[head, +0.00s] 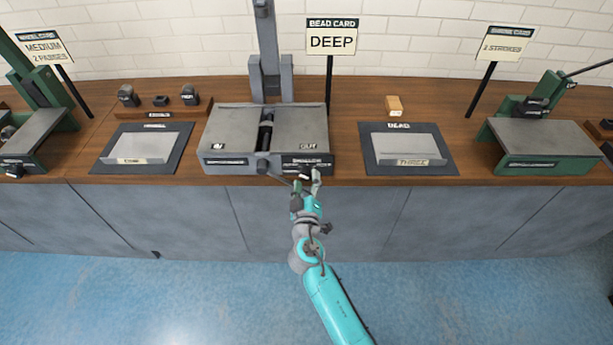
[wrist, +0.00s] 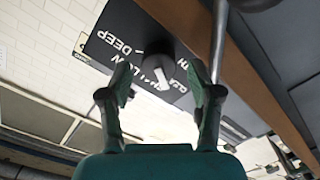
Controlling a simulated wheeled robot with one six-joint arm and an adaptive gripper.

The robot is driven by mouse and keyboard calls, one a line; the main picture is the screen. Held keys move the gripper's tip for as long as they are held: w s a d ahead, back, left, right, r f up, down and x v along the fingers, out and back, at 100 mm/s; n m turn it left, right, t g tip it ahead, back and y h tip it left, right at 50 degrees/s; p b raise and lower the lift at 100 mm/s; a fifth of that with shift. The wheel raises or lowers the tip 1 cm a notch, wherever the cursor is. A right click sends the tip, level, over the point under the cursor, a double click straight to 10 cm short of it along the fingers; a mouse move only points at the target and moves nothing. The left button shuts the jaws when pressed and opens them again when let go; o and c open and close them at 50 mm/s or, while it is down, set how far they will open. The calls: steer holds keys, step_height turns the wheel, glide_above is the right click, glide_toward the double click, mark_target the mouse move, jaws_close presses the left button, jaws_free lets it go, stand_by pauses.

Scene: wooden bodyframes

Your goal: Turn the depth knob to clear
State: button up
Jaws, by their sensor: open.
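The depth knob (wrist: 160,72) is a round grey knob with a white pointer mark on its face, in the wrist view. It sits on a black label plate (wrist: 116,33) where "DEEP" is readable; other words are partly covered, and I cannot tell which one the pointer marks. My gripper (wrist: 160,74) is open, its two green fingers on either side of the knob in this view; contact cannot be made out. In the head view my gripper (head: 306,184) is at the front right of the grey machine (head: 222,144), below its black front label, and the knob there is not clearly visible.
A sign (head: 333,40) reading "BEAD CARD DEEP" stands behind the machine. Trays lie left (head: 105,163) and right (head: 447,168) of it on the wooden bench. A metal rod (wrist: 219,40) runs close to the right finger in the wrist view. The floor in front is clear.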

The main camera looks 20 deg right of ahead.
steer(key=shift+v, duration=2.8)
steer(key=shift+r, duration=0.1)
steer(key=s+d+f+g+y, duration=0.1)
steer(key=s+f+y, duration=0.25)
steer(key=s, duration=0.95)
steer(key=s+d+f+g+y, duration=0.15)
steer(key=s+f, duration=0.35)
steer(key=s, duration=0.9)
steer(key=s+r+m, duration=0.2)
steer(key=s+r, duration=0.5)
steer(key=s, duration=0.2)
steer(key=s+r+m, duration=0.3)
steer(key=s+r, duration=0.3)
steer(key=s, duration=0.4)
steer(key=shift+s+r+y, duration=0.3)
steer(key=shift+s+r, duration=0.05)
